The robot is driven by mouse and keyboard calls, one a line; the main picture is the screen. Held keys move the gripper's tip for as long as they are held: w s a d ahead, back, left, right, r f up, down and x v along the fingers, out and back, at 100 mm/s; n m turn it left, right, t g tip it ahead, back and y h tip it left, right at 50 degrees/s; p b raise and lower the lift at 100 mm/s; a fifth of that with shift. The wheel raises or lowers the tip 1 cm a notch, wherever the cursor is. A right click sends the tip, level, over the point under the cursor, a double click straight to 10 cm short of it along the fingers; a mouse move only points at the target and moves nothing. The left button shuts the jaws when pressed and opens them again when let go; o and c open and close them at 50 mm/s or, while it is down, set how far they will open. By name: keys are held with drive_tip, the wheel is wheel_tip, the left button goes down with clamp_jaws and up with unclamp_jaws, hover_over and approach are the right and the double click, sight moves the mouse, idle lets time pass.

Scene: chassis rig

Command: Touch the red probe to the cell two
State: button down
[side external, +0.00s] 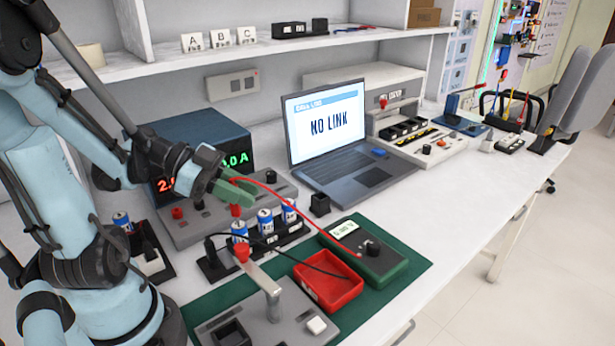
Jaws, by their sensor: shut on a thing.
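My gripper (238,188), with green fingers, is at the centre left, above and behind the battery rack. It is shut on the red probe, which is mostly hidden by the fingers; its red lead (310,222) runs from the gripper to the green multimeter (378,262). Three blue-and-white cells stand upright in the black rack (217,266): a left cell (240,231), a middle cell (265,222) and a right cell (289,210). I cannot read which is numbered two. The fingers appear apart from the cells. The probe tip is not clear.
A black lead crosses the rack towards a red tray (330,284). A grey fixture with a lever (262,275) stands in front. Behind are a power supply (190,140) and a laptop (335,130) showing "NO LINK". Another cell (122,221) stands at left.

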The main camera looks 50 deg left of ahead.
drive_tip(key=shift+f, duration=0.4)
idle(1.2)
wheel_tip(320, 180, up, 6)
idle(0.8)
